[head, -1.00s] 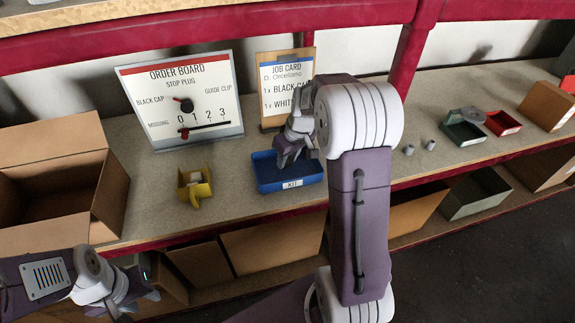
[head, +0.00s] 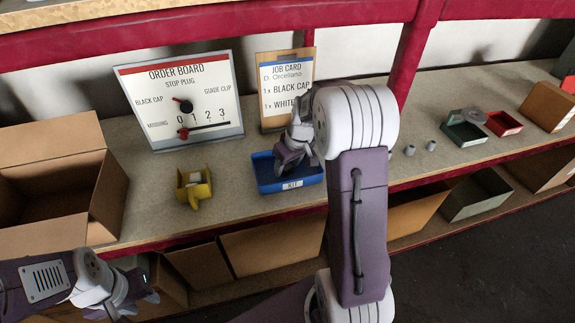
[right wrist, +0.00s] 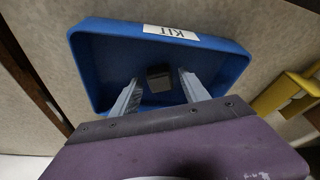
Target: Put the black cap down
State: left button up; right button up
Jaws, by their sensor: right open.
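The blue kit tray (head: 262,181) stands on the bench in the head view. It also fills much of the right wrist view (right wrist: 88,75), where its label reads KIT. A small dark piece (right wrist: 159,78), which looks like the black cap, is on the tray floor between the fingers of my right gripper (right wrist: 160,92). Those fingers are spread open, with space on both sides of the piece. In the head view my right gripper (head: 291,160) is over the tray and hides part of its inside. My left gripper (head: 138,303) is at the lower left, away from the tray; its jaw state is unclear.
A yellow holder (head: 194,187) stands left of the tray. The order board (head: 180,100) and job card (head: 285,90) stand behind. An open cardboard box (head: 105,200) is at the left. Two grey pieces (head: 410,150), a green bin (head: 463,133) and a red bin (head: 502,123) are at the right.

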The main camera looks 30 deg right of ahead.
jog(key=a+p+v, duration=0.1)
jog(key=p+v, duration=0.1)
jog(key=v, duration=1)
jog(key=shift+m+g, duration=0.5)
jog(key=shift+g, duration=0.1)
jog(key=s+a+f, duration=0.3)
jog(key=a+f, duration=0.1)
jog(key=s+a+f, duration=0.2)
jog(key=shift+s+f, duration=0.3)
jog(key=shift+f, duration=0.1)
jog(key=s+a+f+m+g, duration=0.1)
jog(key=s+a+f, duration=0.4)
jog(key=s, duration=0.4)
jog(key=shift+f, duration=0.25)
